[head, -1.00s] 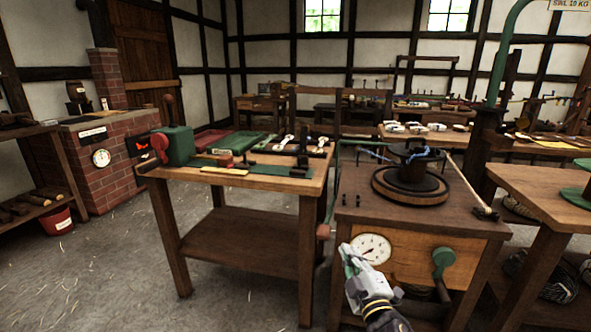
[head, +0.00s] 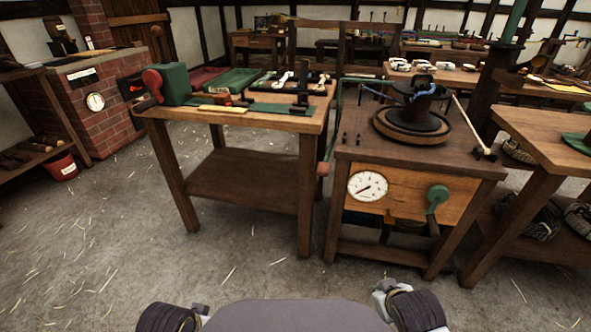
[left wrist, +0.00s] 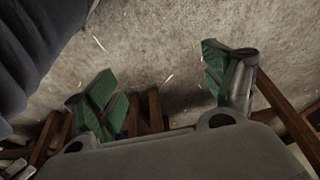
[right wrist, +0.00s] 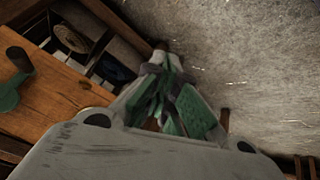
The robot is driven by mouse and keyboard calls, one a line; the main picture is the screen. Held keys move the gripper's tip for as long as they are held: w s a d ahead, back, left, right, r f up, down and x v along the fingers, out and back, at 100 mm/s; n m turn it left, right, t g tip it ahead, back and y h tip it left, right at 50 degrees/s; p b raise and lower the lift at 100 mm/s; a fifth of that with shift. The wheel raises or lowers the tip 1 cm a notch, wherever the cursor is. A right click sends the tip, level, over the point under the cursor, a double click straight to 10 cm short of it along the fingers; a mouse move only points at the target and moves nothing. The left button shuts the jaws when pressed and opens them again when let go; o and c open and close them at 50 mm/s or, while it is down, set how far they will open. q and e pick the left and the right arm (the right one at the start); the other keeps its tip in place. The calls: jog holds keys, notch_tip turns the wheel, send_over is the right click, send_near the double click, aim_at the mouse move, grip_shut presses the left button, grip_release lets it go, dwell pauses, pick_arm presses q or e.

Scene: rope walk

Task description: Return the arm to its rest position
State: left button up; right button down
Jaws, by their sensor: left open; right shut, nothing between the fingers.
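My right gripper (right wrist: 170,98) shows in the right wrist view with its green-padded fingers together and nothing between them. In the head view only a small pale part of it is visible at the bottom edge, beside my dark right arm link. It is away from the machine cabinet (head: 420,165). My left gripper (left wrist: 158,88) shows in the left wrist view with its green-padded fingers wide apart, empty, above the floor. In the head view my left arm is mostly below the picture's edge.
The cabinet has a white dial (head: 368,187) and a green crank (head: 437,196). A wooden workbench (head: 240,180) stands to its left and another table (head: 545,140) to its right. A red bucket (head: 62,166) is at the far left. The straw-strewn floor (head: 250,270) in front is clear.

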pick_arm(q)
jog(key=s+f+g+p, duration=0.3)
jog(key=f+p, duration=0.5)
jog(key=p, duration=1.9)
pick_arm(e)
jog(key=s+f+m+g, duration=0.1)
jog(key=s+f+g, duration=0.3)
jog(key=s+f, duration=0.7)
pick_arm(q)
jog(key=s+a+r+p, duration=0.2)
jog(key=s+p, duration=0.9)
jog(key=s+a+r+p, duration=0.2)
jog(key=s+r+p, duration=0.1)
jog(key=s+p, duration=0.8)
jog(key=shift+s+a+y, duration=0.15)
jog(key=shift+a+y, duration=0.15)
jog(key=shift+a, duration=0.1)
pick_arm(e)
jog(key=s+d+r, duration=0.2)
jog(key=s, duration=0.8)
jog(key=s+d+r+g, duration=0.1)
jog(key=s+r, duration=0.1)
jog(key=s, duration=0.9)
jog(key=shift+s+d+r+g+y, duration=0.15)
jog(key=shift+d+r+g+y, duration=0.15)
jog(key=shift+d+r, duration=0.05)
